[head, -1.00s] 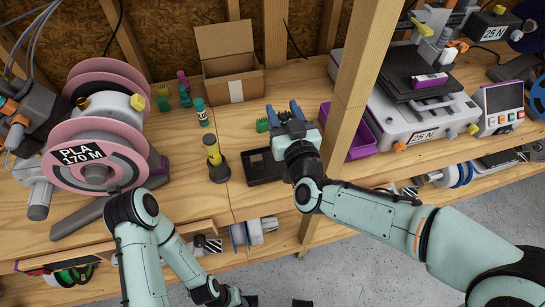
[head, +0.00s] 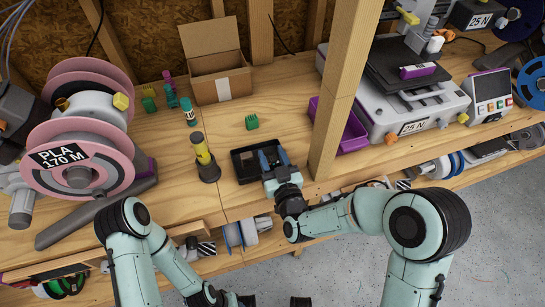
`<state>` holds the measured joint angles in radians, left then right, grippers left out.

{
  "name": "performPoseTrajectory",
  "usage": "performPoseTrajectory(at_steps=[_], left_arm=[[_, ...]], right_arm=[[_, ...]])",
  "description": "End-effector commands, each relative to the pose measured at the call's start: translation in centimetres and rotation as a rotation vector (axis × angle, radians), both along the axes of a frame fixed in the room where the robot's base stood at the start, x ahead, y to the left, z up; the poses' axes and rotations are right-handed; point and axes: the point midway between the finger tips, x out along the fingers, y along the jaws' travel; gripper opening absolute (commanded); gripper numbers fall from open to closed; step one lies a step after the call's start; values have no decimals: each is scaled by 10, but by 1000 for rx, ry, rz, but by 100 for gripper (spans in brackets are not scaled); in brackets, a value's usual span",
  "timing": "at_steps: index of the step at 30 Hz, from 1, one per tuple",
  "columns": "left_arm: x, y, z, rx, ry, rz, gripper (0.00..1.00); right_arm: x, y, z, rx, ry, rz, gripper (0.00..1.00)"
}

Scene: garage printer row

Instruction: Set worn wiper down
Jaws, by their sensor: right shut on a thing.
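My right gripper (head: 273,158) has its blue fingers over the right part of a shallow black tray (head: 240,169) on the wooden bench. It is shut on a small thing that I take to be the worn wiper. The wiper itself is hidden between the fingers, and I cannot tell whether it touches the tray. A green comb-like piece (head: 252,121) lies on the bench just behind the tray. My left arm hangs low at the left, and its gripper (head: 236,299) is only partly visible at the bottom edge.
A black and yellow tool (head: 205,160) stands left of the tray. A purple bin (head: 352,133) and a wooden post (head: 340,100) are to the right. An open cardboard box (head: 218,80) stands behind.

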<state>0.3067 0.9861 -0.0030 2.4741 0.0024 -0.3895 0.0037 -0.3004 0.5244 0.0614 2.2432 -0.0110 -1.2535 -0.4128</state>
Motion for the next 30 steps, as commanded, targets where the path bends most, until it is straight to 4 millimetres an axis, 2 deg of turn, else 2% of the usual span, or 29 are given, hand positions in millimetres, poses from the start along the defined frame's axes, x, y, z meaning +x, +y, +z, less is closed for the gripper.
performPoseTrajectory(at_steps=[12,13,15,30], left_arm=[[1,0,-5,1,-6,1,43],[2,0,-5,1,-7,1,43],[1,0,-4,1,-7,1,43],[0,0,-1,1,-2,1,43]], right_arm=[[0,0,-5,1,-2,-1,17],[0,0,-5,1,-2,0,49],[0,0,-4,0,-1,0,72],[2,-1,-1,1,-2,0,72]])
